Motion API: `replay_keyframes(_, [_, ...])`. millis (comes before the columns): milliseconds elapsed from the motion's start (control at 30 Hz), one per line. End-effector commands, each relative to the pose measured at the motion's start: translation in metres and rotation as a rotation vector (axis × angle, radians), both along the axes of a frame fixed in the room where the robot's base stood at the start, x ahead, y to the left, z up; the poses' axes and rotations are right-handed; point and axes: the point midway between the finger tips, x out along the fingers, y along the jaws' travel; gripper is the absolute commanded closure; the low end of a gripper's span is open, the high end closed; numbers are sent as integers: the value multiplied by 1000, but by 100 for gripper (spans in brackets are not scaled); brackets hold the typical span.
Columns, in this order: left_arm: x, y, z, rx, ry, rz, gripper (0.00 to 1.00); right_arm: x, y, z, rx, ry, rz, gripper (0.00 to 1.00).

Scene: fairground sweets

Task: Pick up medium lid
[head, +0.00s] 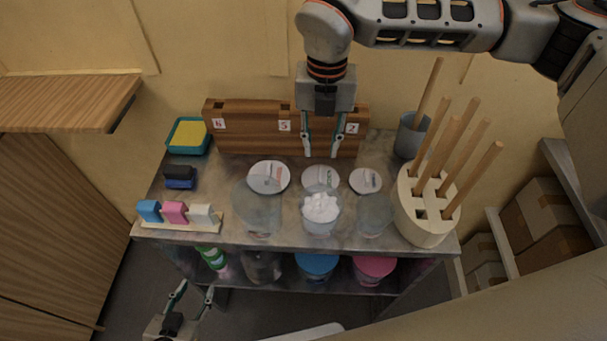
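Three round whitish lids lie in a row on the metal table: a large-looking left lid (268,177), a middle lid (321,179) and a smaller right lid (365,181). By size the middle one looks like the medium lid. My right gripper (321,156) points down with its fingers apart and empty. In the picture it is just behind the middle lid; its height above the table is hard to tell. My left gripper (197,289) is open and empty, low in front of the table.
Clear tubs stand in front of the lids; the middle tub (320,212) holds white stuff. A wooden block with number tags (250,130) stands behind. A round stick holder (422,222) and a grey cup (408,138) are at right. Coloured blocks (175,213) sit at left.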

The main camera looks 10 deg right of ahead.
Motion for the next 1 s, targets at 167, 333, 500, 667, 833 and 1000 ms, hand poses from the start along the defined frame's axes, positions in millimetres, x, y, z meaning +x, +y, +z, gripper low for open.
replay_keyframes(167, [0, -4, 3, -9, -3, 1, 60, -1, -2, -17, -9, 0, 1, 73])
replay_keyframes(333, [-1, -4, 5, -8, -2, 1, 60, -2, -2, -33, -7, 0, 3, 73])
replay_keyframes(500, [0, -4, 10, -8, -2, 1, 60, -5, -1, -57, -7, 1, 3, 73])
replay_keyframes(667, [-1, -3, 10, -7, -1, 1, 60, -4, -1, -75, -6, 0, 4, 73])
replay_keyframes(833, [-1, -3, 9, -5, 2, 1, 60, -4, -1, -78, -7, -1, 4, 73])
replay_keyframes(1000, [-2, -2, 8, -5, 2, 1, 60, -4, -1, -78, -6, -2, 4, 88])
